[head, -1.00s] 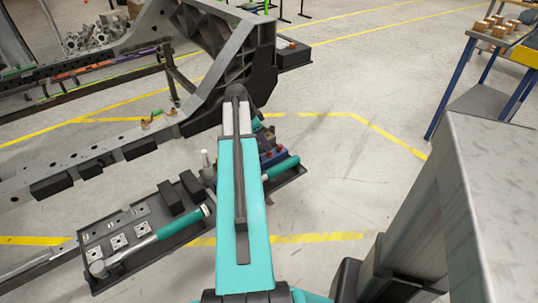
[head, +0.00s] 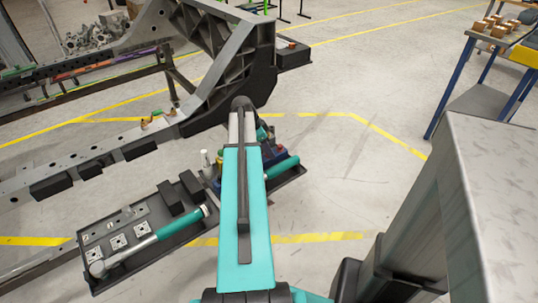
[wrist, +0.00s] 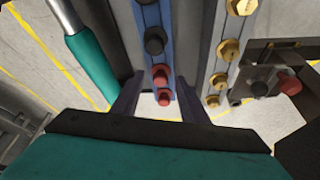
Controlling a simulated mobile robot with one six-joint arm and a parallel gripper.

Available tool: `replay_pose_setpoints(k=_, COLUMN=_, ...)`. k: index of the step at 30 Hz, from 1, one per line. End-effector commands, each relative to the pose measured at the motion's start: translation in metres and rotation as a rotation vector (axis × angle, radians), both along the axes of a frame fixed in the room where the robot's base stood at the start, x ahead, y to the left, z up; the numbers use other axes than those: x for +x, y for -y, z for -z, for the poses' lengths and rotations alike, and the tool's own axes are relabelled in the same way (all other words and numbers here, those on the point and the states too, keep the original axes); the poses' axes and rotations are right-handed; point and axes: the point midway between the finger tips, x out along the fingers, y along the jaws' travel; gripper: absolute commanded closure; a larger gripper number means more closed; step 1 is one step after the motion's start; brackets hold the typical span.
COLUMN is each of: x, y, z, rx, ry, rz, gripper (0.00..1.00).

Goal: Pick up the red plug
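In the wrist view two red plugs sit in line on a blue strip (wrist: 147,15). The larger red plug (wrist: 160,75) is just above the smaller red plug (wrist: 164,97). My gripper (wrist: 161,82) is open, with its dark fingers on either side of this red pair. I see nothing held between the fingers, and I cannot tell how far above the plugs they are. In the head view my arm hides the gripper and the red plugs.
Black plugs (wrist: 155,40) share the blue strip. Brass plugs (wrist: 228,48) stand in a row to its right. A teal-handled tool (wrist: 92,65) lies left. A dark bracket with a red part (wrist: 288,82) is at right. The chassis frame (head: 220,65) rises behind the tray.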

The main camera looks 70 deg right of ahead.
Motion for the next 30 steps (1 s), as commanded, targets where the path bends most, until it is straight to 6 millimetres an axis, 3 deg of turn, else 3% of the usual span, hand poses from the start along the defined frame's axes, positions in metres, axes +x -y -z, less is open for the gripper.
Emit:
replay_pose_setpoints(k=13, x=0.0007, y=-0.0005, z=-0.0002, rx=0.000, ry=0.000, rz=-0.001, gripper=0.60)
replay_pose_setpoints(k=21, x=0.0010, y=-0.0006, z=-0.0002, rx=0.000, ry=0.000, rz=-0.001, gripper=1.00)
replay_pose_setpoints(k=30, x=0.0012, y=-0.0007, z=-0.0009, rx=0.001, ry=-0.001, rz=-0.002, gripper=1.00)
